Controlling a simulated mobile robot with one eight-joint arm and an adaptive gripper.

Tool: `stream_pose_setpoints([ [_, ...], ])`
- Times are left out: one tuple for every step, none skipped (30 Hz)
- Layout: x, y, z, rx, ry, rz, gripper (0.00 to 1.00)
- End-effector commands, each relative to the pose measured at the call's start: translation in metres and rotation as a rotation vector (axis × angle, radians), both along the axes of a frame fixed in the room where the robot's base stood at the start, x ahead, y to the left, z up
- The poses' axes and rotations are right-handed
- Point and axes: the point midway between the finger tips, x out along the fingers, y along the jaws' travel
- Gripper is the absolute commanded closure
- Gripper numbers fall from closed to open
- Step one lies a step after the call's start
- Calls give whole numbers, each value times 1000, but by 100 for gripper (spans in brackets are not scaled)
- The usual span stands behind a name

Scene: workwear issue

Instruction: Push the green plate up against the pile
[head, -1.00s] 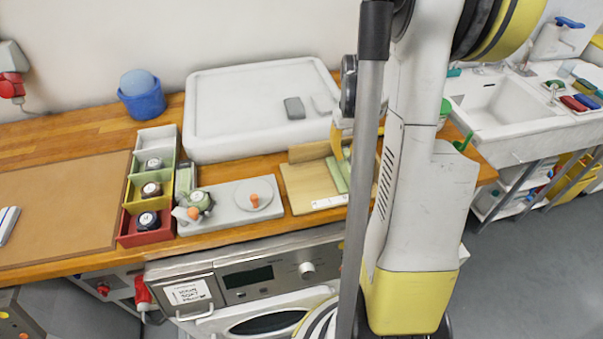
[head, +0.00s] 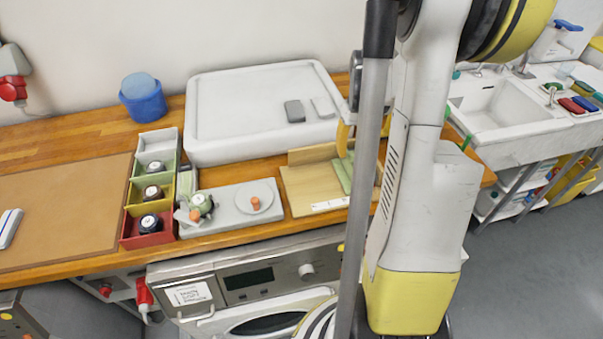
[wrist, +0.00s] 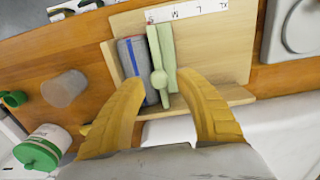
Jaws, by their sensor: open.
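The green plate (wrist: 168,55) stands as narrow pale green strips with a round knob (wrist: 159,80) on a wooden board (wrist: 215,50). In the head view part of the green plate (head: 342,175) shows beside my arm. The pile (wrist: 132,65), grey with blue and red edges, lies just left of the plate in the wrist view. They look very close; I cannot tell whether they touch. My arm hides the pile in the head view. My gripper (wrist: 161,82) is open, its yellow fingers on either side of the knob in the picture. Contact with the plate is unclear.
A raised wooden lip (wrist: 225,96) edges the board, and a white size strip (wrist: 187,10) lies on it. A large white tray (head: 210,150) stands behind. A grey slab (head: 225,220) lies left of the board. A green-lidded tub (wrist: 40,152) stands nearby in the wrist view.

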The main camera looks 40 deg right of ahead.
Motion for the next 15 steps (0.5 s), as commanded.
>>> stream_pose_setpoints([
  [0, 0, 10, 0, 0, 0, 60],
  [0, 0, 13, 0, 0, 0, 60],
  [0, 0, 17, 0, 0, 0, 60],
  [0, 0, 21, 0, 0, 0, 60],
  [0, 0, 24, 0, 0, 0, 60],
  [0, 0, 28, 0, 0, 0, 60],
  [0, 0, 32, 0, 0, 0, 60],
  [0, 0, 35, 0, 0, 0, 60],
  [0, 0, 40, 0, 0, 0, 60],
  [0, 0, 43, 0, 0, 0, 60],
  [0, 0, 46, 0, 0, 0, 60],
  [0, 0, 50, 0, 0, 0, 60],
  [0, 0, 54, 0, 0, 0, 60],
  [0, 0, 56, 0, 0, 0, 60],
  [0, 0, 59, 0, 0, 0, 60],
])
